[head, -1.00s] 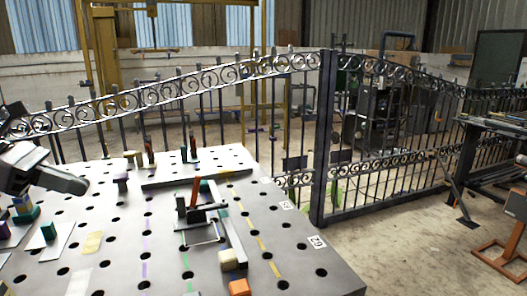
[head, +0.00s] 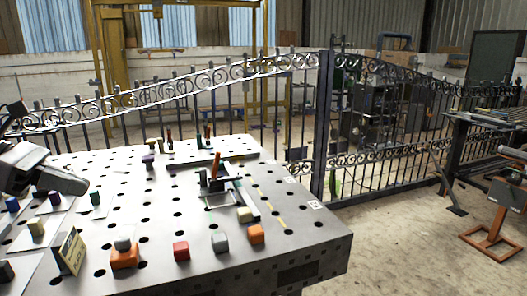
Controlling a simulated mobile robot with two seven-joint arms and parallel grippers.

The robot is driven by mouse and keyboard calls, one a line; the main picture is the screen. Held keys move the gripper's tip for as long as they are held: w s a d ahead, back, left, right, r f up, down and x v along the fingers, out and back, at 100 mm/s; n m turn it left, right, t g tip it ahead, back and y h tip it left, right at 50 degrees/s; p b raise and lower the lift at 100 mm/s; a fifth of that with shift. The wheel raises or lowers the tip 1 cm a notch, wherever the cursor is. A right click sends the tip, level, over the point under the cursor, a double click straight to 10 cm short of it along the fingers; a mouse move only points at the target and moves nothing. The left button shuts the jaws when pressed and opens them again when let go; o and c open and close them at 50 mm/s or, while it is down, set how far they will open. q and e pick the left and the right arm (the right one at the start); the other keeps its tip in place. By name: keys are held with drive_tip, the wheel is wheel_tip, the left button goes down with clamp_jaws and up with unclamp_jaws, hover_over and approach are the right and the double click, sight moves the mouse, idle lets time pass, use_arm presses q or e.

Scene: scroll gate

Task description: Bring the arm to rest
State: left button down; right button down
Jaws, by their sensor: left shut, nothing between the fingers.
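My left gripper (head: 66,184) comes in from the left edge, over the left part of the perforated metal table (head: 165,215). It is shut and holds nothing. It hangs above the table, apart from the blocks around it. My right gripper is out of view.
A clamp fixture (head: 215,180) with a red handle stands toward the back. A scroll gate (head: 385,130) stands behind.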

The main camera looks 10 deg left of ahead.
use_arm(q)
drive_tip(key=w+d+f+n+t+h, duration=0.35)
drive_tip(key=d+f+n+h, duration=0.25)
drive_tip(key=d+f+n, duration=0.8)
drive_tip(key=s+d+f+n+t+y+p, duration=0.1)
drive_tip(key=d+f+n+t+y, duration=0.15)
drive_tip(key=f+n+t, duration=0.35)
drive_tip(key=s+d+f+n+t+y, duration=0.2)
drive_tip(key=f+n+y, duration=0.15)
drive_tip(key=n, duration=0.55)
drive_tip(key=s+f+n+g+y, duration=0.6)
drive_tip(key=s+f+n+y, duration=0.2)
drive_tip(key=s+f+n, duration=0.9)
wheel_tip(320, 180, down, 3)
drive_tip(key=shift+s+d+r+g, duration=0.2)
drive_tip(key=shift+d+g, duration=0.15)
drive_tip(key=shift+d, duration=0.05)
